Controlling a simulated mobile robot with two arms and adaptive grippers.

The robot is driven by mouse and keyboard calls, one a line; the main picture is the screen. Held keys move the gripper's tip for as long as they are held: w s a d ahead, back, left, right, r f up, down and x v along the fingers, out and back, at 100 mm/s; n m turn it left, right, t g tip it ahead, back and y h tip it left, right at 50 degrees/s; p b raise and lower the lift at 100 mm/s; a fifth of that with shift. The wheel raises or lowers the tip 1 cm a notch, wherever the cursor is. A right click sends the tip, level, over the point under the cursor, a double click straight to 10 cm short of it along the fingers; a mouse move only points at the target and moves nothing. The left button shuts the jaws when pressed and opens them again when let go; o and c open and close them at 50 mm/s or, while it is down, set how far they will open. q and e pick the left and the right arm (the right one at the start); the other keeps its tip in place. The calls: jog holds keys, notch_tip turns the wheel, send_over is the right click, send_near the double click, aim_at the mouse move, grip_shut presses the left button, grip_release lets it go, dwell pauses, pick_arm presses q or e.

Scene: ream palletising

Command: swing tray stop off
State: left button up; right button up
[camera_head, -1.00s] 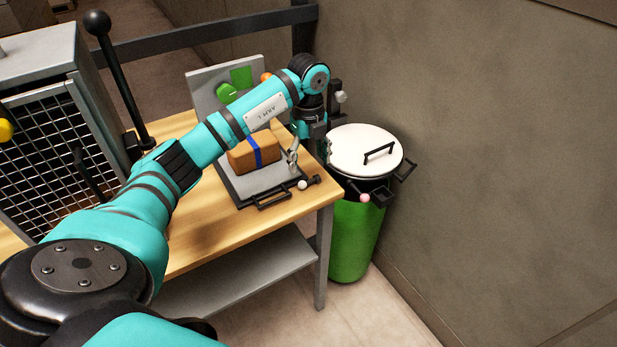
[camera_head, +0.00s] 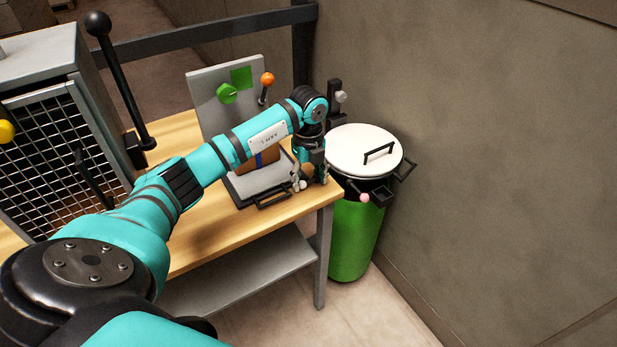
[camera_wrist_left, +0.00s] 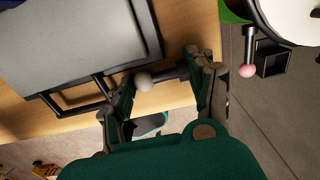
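The tray stop is a short black bar with a cream ball (camera_wrist_left: 143,81) at the front right corner of the grey tray (camera_wrist_left: 70,35). In the head view the ball (camera_head: 302,185) shows at the table edge. My left gripper (camera_wrist_left: 165,90) is open, with one finger on each side of the stop. In the head view my left gripper (camera_head: 309,174) is low over that corner and hides part of the stop. Contact cannot be told. A brown block with a blue band (camera_head: 270,158) lies on the tray, mostly behind my arm. My right gripper is not in view.
A green bin (camera_head: 352,235) with a white lid stands right of the table, with a pink-ball lever (camera_head: 365,198) at its rim. A grey upright panel (camera_head: 205,95) stands behind the tray. A mesh cage (camera_head: 45,150) is at the left. The tray has a black handle (camera_head: 272,200).

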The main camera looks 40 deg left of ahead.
pick_arm(q)
jog(key=shift+c, duration=1.2)
jog(key=shift+w+r+g+p, duration=0.1)
jog(key=shift+r+g+p, duration=0.15)
jog(key=shift+g+p, duration=0.15)
jog(key=shift+y, duration=0.3)
jog(key=o, duration=0.9)
jog(key=r, duration=0.4)
jog(key=w+r, duration=0.1)
jog(key=r, duration=0.6)
jog(key=shift+w+d+r, duration=0.25)
jog(key=shift+d+r, duration=0.1)
jog(key=shift+r, duration=0.05)
